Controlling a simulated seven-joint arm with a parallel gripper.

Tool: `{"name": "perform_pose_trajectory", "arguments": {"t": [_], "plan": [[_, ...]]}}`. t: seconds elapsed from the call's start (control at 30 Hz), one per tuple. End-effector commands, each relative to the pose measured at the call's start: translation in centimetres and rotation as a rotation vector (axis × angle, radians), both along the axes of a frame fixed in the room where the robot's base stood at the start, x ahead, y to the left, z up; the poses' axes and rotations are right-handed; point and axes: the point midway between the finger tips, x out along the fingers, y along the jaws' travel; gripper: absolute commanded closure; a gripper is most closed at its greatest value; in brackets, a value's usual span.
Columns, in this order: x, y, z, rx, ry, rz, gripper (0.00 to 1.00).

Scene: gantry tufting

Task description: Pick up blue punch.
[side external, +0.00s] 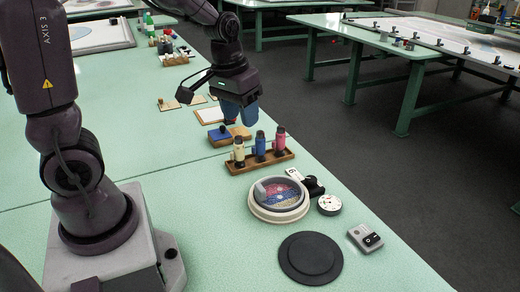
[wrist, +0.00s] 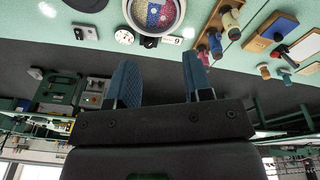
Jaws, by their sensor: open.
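The blue punch (side external: 260,146) stands upright in the middle of a wooden rack (side external: 262,163), between a cream punch (side external: 239,152) and a pink punch (side external: 279,141). In the wrist view the blue punch (wrist: 215,43) shows at the upper right, beyond the right finger. My gripper (side external: 241,113) is in the air above and behind the rack, apart from the punches. Its two blue fingers are spread with nothing between them, as the wrist view shows my gripper (wrist: 161,85) too.
Green table surface is free to the left.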

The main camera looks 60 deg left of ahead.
Motion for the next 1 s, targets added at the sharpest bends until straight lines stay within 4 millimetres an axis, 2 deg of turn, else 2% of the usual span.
{"name": "perform_pose_trajectory", "arguments": {"t": [0.03,0.1,0.3,0.4,0.47,0.5,0.57,0.9,1.0], "plan": [[1.2,1.6,-1.6,0.004,0.021,0.053,0.54],[2.8,3.9,-3.7,0.018,0.033,0.127,0.54],[6.4,10.5,-8.8,0.097,0.012,0.299,0.54],[8.0,13.1,-9.9,0.142,-0.034,0.357,0.54],[9.5,14.5,-9.5,0.172,-0.098,0.388,0.54],[10.4,14.9,-8.7,0.181,-0.141,0.4,0.54],[10.8,15.1,-8.8,0.184,-0.163,0.411,0.54],[12.2,16.7,-14.2,0.183,-0.165,0.415,0.54],[12.6,16.9,-15.2,0.183,-0.166,0.413,0.54]]}}
